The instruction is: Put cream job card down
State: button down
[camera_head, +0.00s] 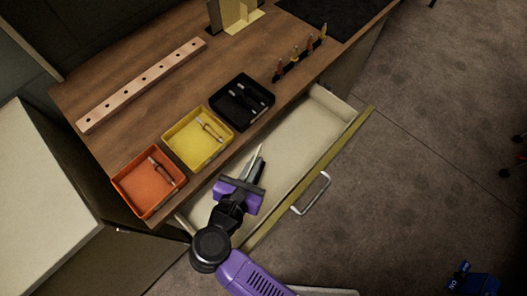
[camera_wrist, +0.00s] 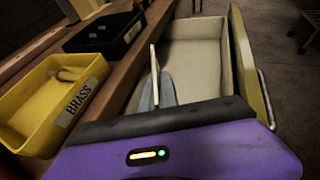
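My gripper (camera_head: 256,168) is over the open drawer (camera_head: 318,128) of the workbench, pointing away from my body. It is shut on a thin cream card, seen nearly edge-on (camera_head: 259,151). In the wrist view the card (camera_wrist: 153,62) stands up between the two grey fingers (camera_wrist: 157,92). The drawer's pale floor (camera_wrist: 195,70) looks bare beyond the fingers. The card appears above the drawer floor, but I cannot tell its exact height. The card's face is not readable.
Orange (camera_head: 134,195), yellow (camera_head: 183,160) and black (camera_head: 248,120) trays holding small items line the bench edge. Behind them are a wooden strip with holes (camera_head: 135,88) and a rack of small tools (camera_head: 282,69). The drawer front (camera_head: 340,150) with its handle juts out over the floor.

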notch_tip(320, 180, down, 8)
jog(key=shift+a+f, duration=0.1)
jog(key=w, duration=0.1)
jog(key=w+d, duration=0.1)
jog(key=shift+w+p, duration=0.3)
jog(key=shift+w, duration=0.1)
jog(key=w, duration=0.2)
jog(key=w+d+p, duration=0.1)
jog(key=w, duration=0.2)
jog(key=shift+d+f, duration=0.1)
jog(key=shift+f, duration=0.5)
jog(key=c, duration=2.1)
grip_release()
jog(key=shift+f, duration=0.1)
jog(key=o, duration=0.5)
jog(key=shift+c, duration=0.2)
